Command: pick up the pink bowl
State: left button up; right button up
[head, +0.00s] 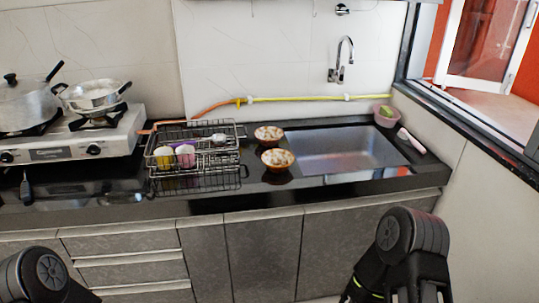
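The pink bowl (384,116) sits on the black counter at the far right back, in the corner by the wall and the window sill. A green thing (387,111) is inside it. Only parts of my two arms show, at the bottom left and bottom right edges. Both are in front of the cabinets, well away from the bowl. The fingers of both grippers are not visible in the head view.
A sunken sink (345,160) lies left of the bowl, below a wall tap (341,62). A white brush-like thing (411,141) lies right of the sink. Two orange-brown bowls (278,158) (269,133), a wire rack (200,128) and a stove (75,143) stand farther left.

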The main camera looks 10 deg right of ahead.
aim_at(268, 136)
jog(key=i+l, duration=0.65)
jog(key=i, duration=0.15)
jog(key=i+l, duration=0.7)
jog(key=i, duration=0.1)
